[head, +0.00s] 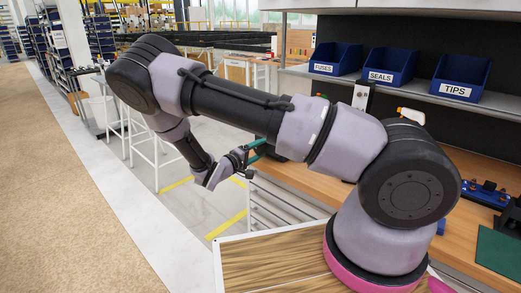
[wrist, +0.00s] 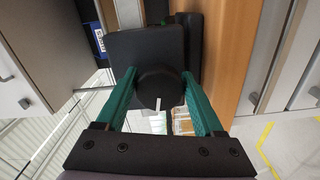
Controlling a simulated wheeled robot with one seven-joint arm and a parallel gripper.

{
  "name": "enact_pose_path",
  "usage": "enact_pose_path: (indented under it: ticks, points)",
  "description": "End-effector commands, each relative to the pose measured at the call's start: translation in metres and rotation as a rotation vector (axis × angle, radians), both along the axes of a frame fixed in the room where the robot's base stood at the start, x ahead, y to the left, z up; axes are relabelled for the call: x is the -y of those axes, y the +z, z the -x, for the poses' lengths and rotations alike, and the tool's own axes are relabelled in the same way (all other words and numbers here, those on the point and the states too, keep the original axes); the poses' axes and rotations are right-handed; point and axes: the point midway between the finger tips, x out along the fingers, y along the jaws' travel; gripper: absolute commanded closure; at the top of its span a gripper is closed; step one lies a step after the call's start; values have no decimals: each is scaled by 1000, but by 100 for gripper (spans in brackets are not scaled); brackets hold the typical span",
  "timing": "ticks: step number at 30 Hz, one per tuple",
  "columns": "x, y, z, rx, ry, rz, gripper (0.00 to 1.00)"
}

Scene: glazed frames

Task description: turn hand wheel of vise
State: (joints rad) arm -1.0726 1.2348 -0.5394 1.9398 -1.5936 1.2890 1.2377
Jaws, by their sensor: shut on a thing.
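The hand wheel (wrist: 155,88) is a round black knob with a white mark near its lower edge in the wrist view. My gripper (wrist: 158,78) has its green fingers on the left and right sides of the wheel and is shut on it. The dark vise (wrist: 135,45) body is directly behind the wheel. In the head view my gripper (head: 257,152) is at the left end of the workbench. My arm hides most of the vise there, and the wheel cannot be made out.
The wooden workbench (head: 300,182) runs to the right. Blue bins labelled FUSES (head: 336,59), SEALS (head: 390,64) and TIPS (head: 461,78) stand on a shelf above. A white stool (head: 150,135) stands beyond my arm. The floor left of my arm is open.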

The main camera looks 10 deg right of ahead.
Motion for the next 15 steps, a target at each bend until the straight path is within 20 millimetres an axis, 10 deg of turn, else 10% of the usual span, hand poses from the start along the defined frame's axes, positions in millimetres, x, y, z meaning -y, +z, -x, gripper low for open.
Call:
enact_pose_path:
  ticks: [15]
  points:
    - [-4, -5, 1, 397, 4, -272, 86]
